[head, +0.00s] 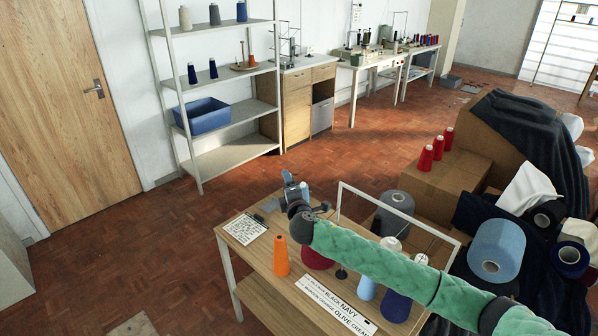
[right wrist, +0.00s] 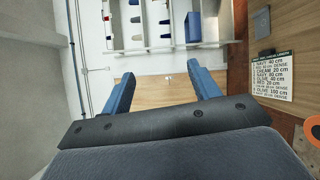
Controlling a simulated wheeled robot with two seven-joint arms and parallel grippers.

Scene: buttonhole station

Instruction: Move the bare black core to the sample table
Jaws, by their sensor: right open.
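A small dark piece (head: 341,272) stands on the near wooden table (head: 255,262), between a maroon cone and a light blue cone; it may be the bare black core, but it is too small to be sure. My right arm partly covers this area. My right gripper (head: 294,184) is over the far left part of the near table. In the right wrist view its blue fingers (right wrist: 165,88) are apart with nothing between them. I cannot tell which table is the sample table. My left gripper is not in view.
An orange cone (head: 281,256) and a printed card (head: 245,229) are on the near table. A navy cone (head: 396,305) and a lettered sign (head: 335,305) are at its front. A white frame (head: 400,222) rises behind. Shelves (head: 222,75) stand at the wall. Brown floor is open at left.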

